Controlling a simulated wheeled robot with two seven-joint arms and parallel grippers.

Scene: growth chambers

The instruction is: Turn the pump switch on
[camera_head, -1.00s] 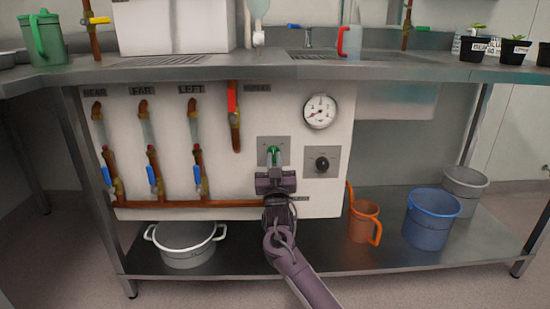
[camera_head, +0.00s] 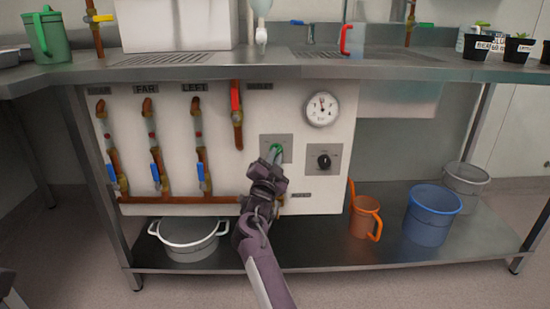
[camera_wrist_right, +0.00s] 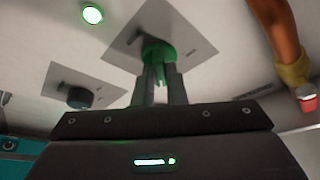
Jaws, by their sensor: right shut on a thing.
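The green switch (camera_head: 277,149) sits on a square grey plate on the white panel. My right gripper (camera_head: 270,158) is shut on it, tilted, and its fingers hide most of the switch. In the right wrist view the green switch (camera_wrist_right: 158,52) shows between the fingertips (camera_wrist_right: 160,78). A round green light (camera_wrist_right: 92,14) glows on the panel there. A black knob (camera_head: 323,161) sits on its own plate to the right of the switch. I cannot read the small labels well enough to tell which control is marked pump. My left gripper is not in view.
A pressure gauge (camera_head: 322,108) is above the black knob. Copper pipes with blue-handled valves (camera_head: 201,172) run at left, and a red-handled valve (camera_head: 236,96) hangs near the switch. The steel counter (camera_head: 270,72) overhangs the panel. A pot, orange jug and buckets stand on the shelf below.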

